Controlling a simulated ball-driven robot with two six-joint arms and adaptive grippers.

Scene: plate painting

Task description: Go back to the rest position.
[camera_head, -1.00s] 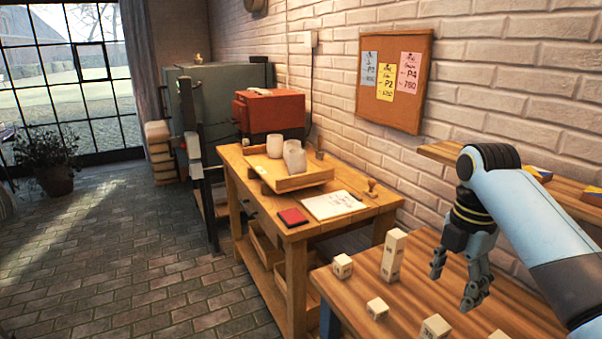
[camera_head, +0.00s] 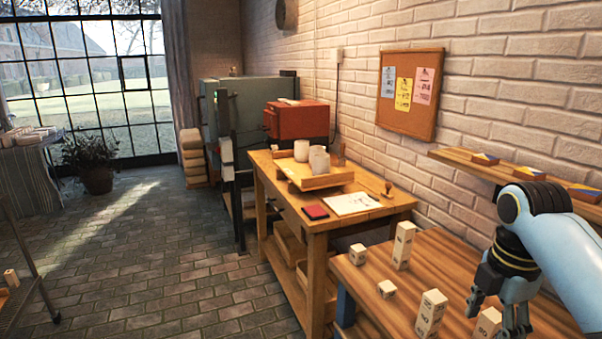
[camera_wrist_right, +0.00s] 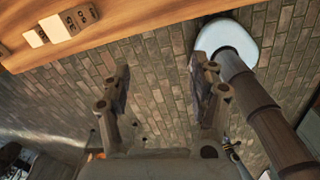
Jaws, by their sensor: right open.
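My right gripper (camera_head: 497,317) is at the lower right of the head view, by the front part of the near wooden table (camera_head: 455,262). Its fingers are apart, and nothing is between them. In the right wrist view the right gripper (camera_wrist_right: 163,92) shows two spread fingers with brick floor behind them. Several pale marked blocks stand on the near table, among them a tall block (camera_head: 403,245), a small cube (camera_head: 357,254) and another tall block (camera_head: 431,313). My left gripper is not in the head view.
A second wooden table (camera_head: 262,180) behind holds a wooden tray (camera_head: 318,181) with white cups, a red pad (camera_head: 315,212) and a paper sheet (camera_head: 352,204). A wall shelf (camera_head: 470,163) with colored tiles is at the right. The brick floor (camera_head: 165,265) at left is open.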

